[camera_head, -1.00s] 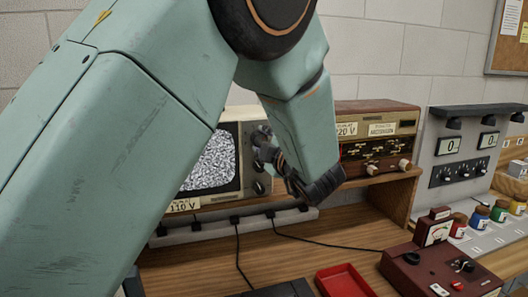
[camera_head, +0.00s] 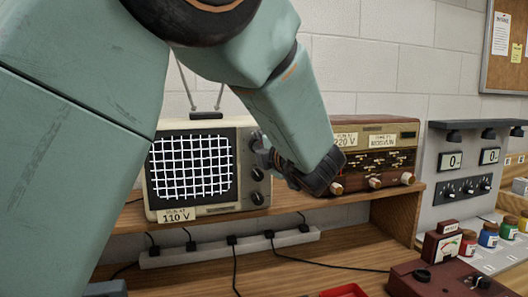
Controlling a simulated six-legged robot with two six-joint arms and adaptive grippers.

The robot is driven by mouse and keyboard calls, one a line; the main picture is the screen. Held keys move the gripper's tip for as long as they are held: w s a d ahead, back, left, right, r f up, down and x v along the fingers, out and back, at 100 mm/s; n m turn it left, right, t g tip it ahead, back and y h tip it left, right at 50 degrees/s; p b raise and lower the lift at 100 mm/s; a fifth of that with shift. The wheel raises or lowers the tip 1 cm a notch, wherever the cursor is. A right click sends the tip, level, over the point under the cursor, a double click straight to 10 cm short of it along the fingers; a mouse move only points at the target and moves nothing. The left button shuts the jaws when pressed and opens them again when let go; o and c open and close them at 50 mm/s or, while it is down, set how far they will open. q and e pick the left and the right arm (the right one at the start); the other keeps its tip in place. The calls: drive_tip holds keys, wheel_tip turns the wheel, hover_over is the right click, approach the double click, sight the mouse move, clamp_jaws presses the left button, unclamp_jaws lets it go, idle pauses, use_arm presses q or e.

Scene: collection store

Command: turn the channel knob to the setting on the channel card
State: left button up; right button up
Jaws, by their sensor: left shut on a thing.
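The television (camera_head: 236,136) stands on the shelf, with a white grid pattern on its dark screen (camera_head: 190,166) and a "110 V" label below it. Dark knobs run down its right side; a lower knob (camera_head: 257,198) shows clearly. My left gripper (camera_head: 262,152) is at the upper part of this knob column, shut on what looks like the channel knob, which its fingers largely hide. The knob's pointer and setting cannot be read. I cannot make out a channel card; papers on the pinboard (camera_head: 501,33) are too small to read. My right gripper is out of view.
A wooden radio (camera_head: 375,135) labelled "220 V" stands right of the television, close to my left wrist. A power strip (camera_head: 205,250) with cables lies below the shelf. A red meter box (camera_head: 441,244), coloured jars (camera_head: 488,236) and a grey panel (camera_head: 465,160) are at right.

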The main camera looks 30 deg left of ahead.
use_arm(q)
drive_tip(key=shift+r, duration=0.1)
drive_tip(key=o, duration=1.1)
drive_tip(key=shift+o, duration=0.2)
